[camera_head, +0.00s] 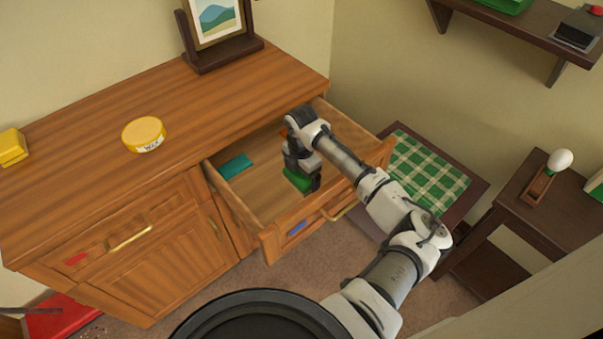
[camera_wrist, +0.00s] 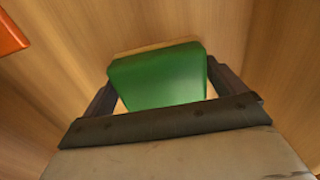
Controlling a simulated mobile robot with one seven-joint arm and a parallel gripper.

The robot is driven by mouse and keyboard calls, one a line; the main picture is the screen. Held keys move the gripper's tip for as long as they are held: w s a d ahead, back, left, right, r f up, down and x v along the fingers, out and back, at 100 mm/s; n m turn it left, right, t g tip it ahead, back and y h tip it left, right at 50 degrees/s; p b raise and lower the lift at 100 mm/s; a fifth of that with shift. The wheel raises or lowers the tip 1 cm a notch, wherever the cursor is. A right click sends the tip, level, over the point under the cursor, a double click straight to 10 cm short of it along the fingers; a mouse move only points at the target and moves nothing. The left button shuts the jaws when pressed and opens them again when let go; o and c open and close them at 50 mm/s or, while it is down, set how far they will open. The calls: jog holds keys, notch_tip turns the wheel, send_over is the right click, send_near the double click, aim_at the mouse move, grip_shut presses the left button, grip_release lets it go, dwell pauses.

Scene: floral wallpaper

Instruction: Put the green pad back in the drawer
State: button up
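The green pad (camera_head: 297,180) is inside the open drawer (camera_head: 268,240), low near its floor. My gripper (camera_head: 302,178) reaches down into the drawer from above. In the wrist view, the green pad (camera_wrist: 158,78) sits between the two dark fingers of my gripper (camera_wrist: 160,85), which lie against its left and right sides. The gripper looks shut on the pad. Whether the pad touches the drawer floor is hard to tell.
A teal piece (camera_head: 235,166) lies at the drawer's left. An orange thing (camera_wrist: 12,35) shows in the wrist view's corner. On the dresser top (camera_head: 80,130) are a yellow wax tin (camera_head: 144,133), a yellow block (camera_head: 12,147) and a picture frame (camera_head: 217,40). Bare drawer floor shows left of my gripper.

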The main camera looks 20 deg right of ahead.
jog(key=shift+o, duration=0.2)
jog(key=shift+r, duration=0.1)
notch_tip(320, 180, up, 12)
jog(key=b, duration=0.1)
jog(key=shift+b, duration=0.3)
jog(key=shift+r, duration=0.15)
